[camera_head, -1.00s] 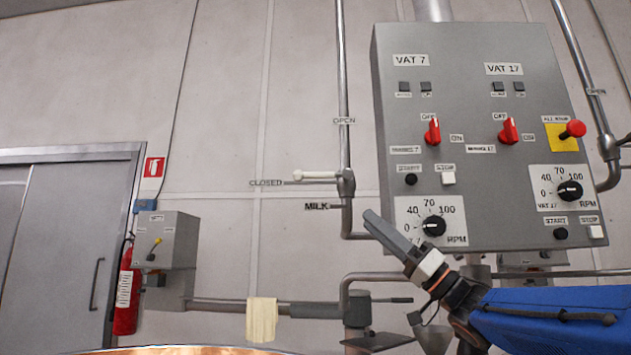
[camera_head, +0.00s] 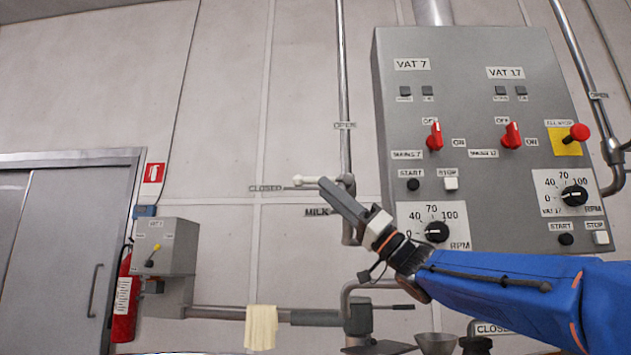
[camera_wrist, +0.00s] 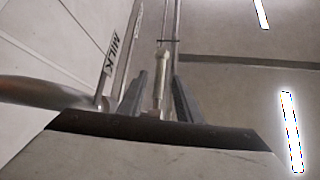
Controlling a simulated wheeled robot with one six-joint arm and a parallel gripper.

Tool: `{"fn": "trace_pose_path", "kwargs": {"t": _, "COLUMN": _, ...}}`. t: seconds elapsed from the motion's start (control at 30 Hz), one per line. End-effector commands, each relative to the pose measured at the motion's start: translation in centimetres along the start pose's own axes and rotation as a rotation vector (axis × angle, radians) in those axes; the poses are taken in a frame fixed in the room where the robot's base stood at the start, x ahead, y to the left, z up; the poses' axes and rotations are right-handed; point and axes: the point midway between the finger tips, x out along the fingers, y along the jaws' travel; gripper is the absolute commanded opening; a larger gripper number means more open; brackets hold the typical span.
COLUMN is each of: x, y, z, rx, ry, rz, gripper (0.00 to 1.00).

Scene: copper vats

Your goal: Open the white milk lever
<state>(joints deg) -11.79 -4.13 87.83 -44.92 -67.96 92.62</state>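The white milk lever (camera_head: 308,180) sticks out to the left from its pipe joint, level with the CLOSED label (camera_head: 266,188). The OPEN label (camera_head: 344,126) is higher on the same pipe. My gripper (camera_head: 326,186) points up and left, and its tips overlap the lever's pipe end in the head view. In the wrist view my gripper (camera_wrist: 156,84) has its two fingers apart. The white lever (camera_wrist: 161,66) appears between them, with its knob pointing away. I see no finger pressed on it.
The grey control panel (camera_head: 470,60) with red switches stands right of the lever. The vertical milk pipe (camera_head: 343,80) runs up the wall beside it. A yellowish cloth (camera_head: 261,328) hangs on a lower pipe.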

Motion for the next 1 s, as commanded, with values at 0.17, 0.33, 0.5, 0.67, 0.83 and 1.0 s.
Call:
{"fn": "trace_pose_path", "kwargs": {"t": 0.17, "x": 2.8, "y": 0.0, "z": 0.0, "rx": 0.0, "ry": 0.0, "rz": -0.002, "gripper": 0.32}}
{"fn": "trace_pose_path", "kwargs": {"t": 0.33, "x": 4.4, "y": 0.1, "z": 0.1, "rx": 0.001, "ry": 0.0, "rz": 0.0, "gripper": 0.32}}
{"fn": "trace_pose_path", "kwargs": {"t": 0.5, "x": 5.0, "y": 0.1, "z": 0.0, "rx": 0.0, "ry": 0.001, "rz": 0.001, "gripper": 0.32}}
{"fn": "trace_pose_path", "kwargs": {"t": 0.67, "x": 5.1, "y": 0.1, "z": 0.0, "rx": 0.0, "ry": 0.0, "rz": 0.001, "gripper": 0.32}}
{"fn": "trace_pose_path", "kwargs": {"t": 0.83, "x": 5.0, "y": 0.1, "z": 0.0, "rx": 0.0, "ry": 0.0, "rz": 0.001, "gripper": 0.1}}
{"fn": "trace_pose_path", "kwargs": {"t": 1.0, "x": 5.0, "y": 0.1, "z": 0.0, "rx": 0.0, "ry": 0.0, "rz": 0.001, "gripper": 0.0}}
